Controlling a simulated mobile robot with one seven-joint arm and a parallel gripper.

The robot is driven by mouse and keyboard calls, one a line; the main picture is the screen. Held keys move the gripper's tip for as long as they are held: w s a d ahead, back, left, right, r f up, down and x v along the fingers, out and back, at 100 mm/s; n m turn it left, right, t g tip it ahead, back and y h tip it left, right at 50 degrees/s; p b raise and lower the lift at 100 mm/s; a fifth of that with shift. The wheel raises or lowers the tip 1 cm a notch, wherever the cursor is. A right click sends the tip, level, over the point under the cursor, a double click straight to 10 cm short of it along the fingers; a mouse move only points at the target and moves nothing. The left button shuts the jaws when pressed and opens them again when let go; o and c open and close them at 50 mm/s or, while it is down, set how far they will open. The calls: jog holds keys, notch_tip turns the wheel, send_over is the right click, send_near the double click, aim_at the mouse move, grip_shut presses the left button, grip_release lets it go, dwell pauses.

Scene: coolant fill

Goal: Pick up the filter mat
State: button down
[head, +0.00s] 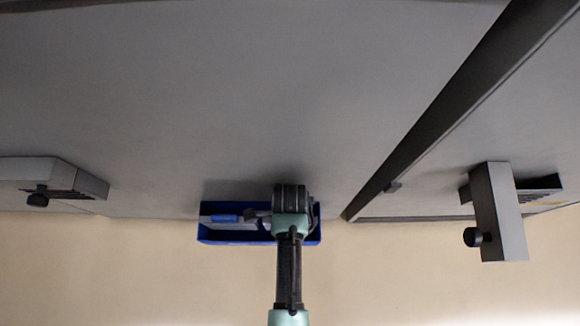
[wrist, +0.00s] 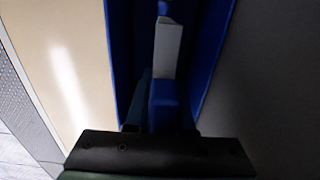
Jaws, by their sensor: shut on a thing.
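A pale, flat strip, which I take to be the filter mat (head: 240,226), lies in a narrow blue tray (head: 210,237) in the head view. In the wrist view the pale strip (wrist: 167,47) runs lengthwise along the tray (wrist: 212,45), with a blue block-like piece (wrist: 163,97) at its near end. My gripper (head: 262,217) is down at the tray's middle to right part, shut on the mat. The grip itself is largely hidden by the wrist and the black gripper body. The mat still appears within the tray's walls.
The tray sits against a large grey panel (head: 220,100). A blue piece (head: 226,218) shows in its left part. A dark bar (head: 455,100) crosses the panel to the right. A grey box with a black knob (head: 500,215) projects at right; another fitting (head: 80,182) is at left.

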jog(key=shift+r, duration=0.1)
jog(key=shift+s+r+p, duration=0.2)
jog(key=shift+r+p, duration=0.25)
jog(key=shift+p, duration=0.25)
notch_tip(320, 180, up, 11)
jog(key=p, duration=0.6)
jog(key=shift+p, duration=0.3)
jog(key=s+p, duration=0.5)
jog(key=s, duration=1.4)
jog(key=shift+s+f+p, duration=0.3)
jog(key=shift+s, duration=0.05)
